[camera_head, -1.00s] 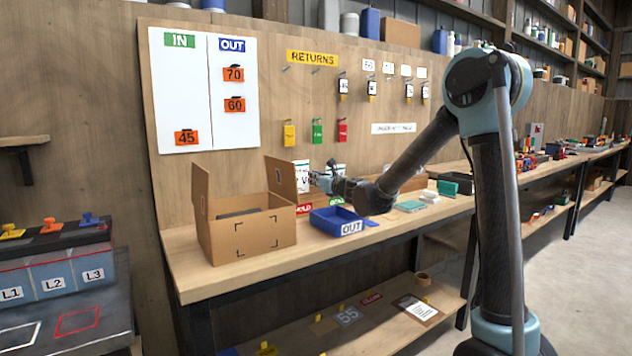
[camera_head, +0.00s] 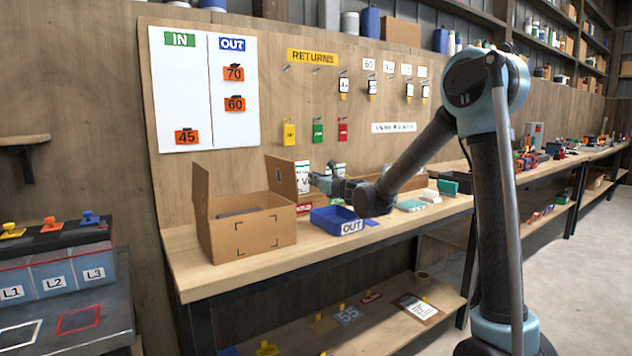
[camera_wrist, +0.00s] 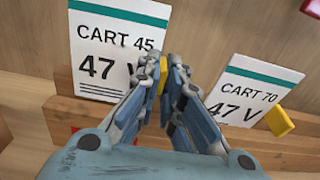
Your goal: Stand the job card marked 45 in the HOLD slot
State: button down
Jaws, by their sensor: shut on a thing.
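The job card marked CART 45 (camera_wrist: 112,50), white with a green band, stands nearly upright at the wooden rack (camera_wrist: 60,105) in the wrist view. Its lower edge overlaps the rack's top; I cannot tell whether it is seated in a slot. My gripper (camera_wrist: 163,72) is shut on the yellow tab (camera_wrist: 162,80) at this card's right edge. A red label (camera_wrist: 76,130), mostly hidden, is on the rack below the card. In the head view, my gripper (camera_head: 316,180) is at the rack beside the card (camera_head: 303,173), above the red HOLD label (camera_head: 304,208).
A second card, CART 70 (camera_wrist: 245,92), stands to the right with its own yellow tab (camera_wrist: 280,122). An open cardboard box (camera_head: 250,238) stands left of the rack. A blue OUT tray (camera_head: 332,222) sits in front.

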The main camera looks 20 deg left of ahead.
jog(key=shift+f, duration=1.1)
jog(key=c, duration=1.7)
grip_release()
jog(key=o, duration=0.5)
jog(key=v, duration=0.7)
jog(key=shift+d, duration=0.1)
